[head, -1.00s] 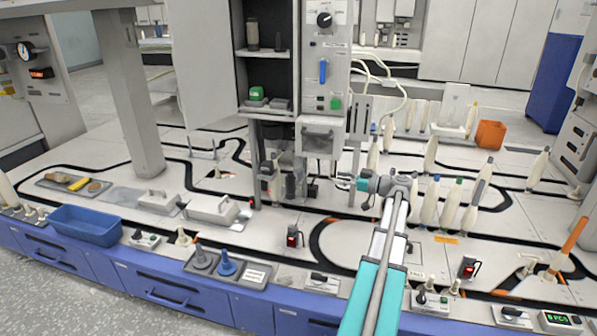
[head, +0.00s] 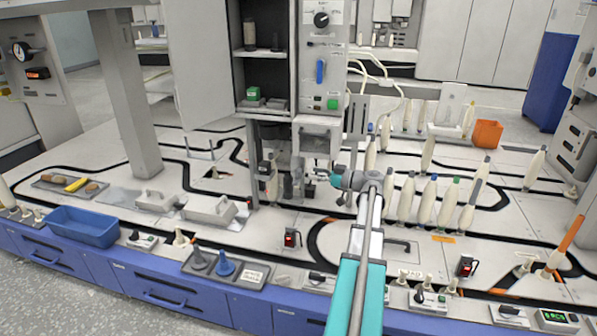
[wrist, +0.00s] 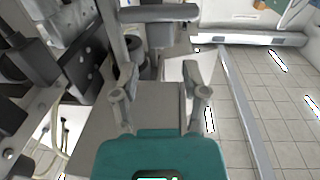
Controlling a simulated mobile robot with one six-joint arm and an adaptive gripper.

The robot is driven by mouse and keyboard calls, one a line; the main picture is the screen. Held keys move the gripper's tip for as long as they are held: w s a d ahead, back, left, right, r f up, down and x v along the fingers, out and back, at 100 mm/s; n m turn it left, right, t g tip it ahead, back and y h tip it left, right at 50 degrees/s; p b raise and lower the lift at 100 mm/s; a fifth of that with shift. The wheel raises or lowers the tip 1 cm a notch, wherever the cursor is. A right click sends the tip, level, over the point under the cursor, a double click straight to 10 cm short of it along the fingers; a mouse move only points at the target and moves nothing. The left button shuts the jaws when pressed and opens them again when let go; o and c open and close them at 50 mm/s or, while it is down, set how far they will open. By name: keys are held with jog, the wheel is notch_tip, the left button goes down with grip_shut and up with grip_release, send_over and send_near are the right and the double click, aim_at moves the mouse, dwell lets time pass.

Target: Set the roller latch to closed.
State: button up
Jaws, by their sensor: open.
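My gripper (head: 318,176) reaches left in the head view, in front of the machine's lower part, below a pale boxed unit (head: 318,138). In the wrist view my gripper (wrist: 160,78) has its two fingers spread apart, with nothing visible held between them. Ahead of the fingers is a dark grey crossbar (wrist: 158,14) with a grey block (wrist: 160,36) under it. This may be the roller latch, but I cannot tell for sure. Its open or closed position is not clear. In the head view the latch area is small and partly hidden by machine parts.
Dark machine parts (wrist: 85,72) crowd the left of the wrist view. Several white bobbins (head: 428,198) stand right of my arm. A tall post (head: 356,145) rises close behind my gripper. An open cabinet (head: 267,25) stands above left. A blue tray (head: 85,227) lies front left.

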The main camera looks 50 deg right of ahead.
aim_at(301, 171)
jog(key=shift+x, duration=3.1)
grip_shut()
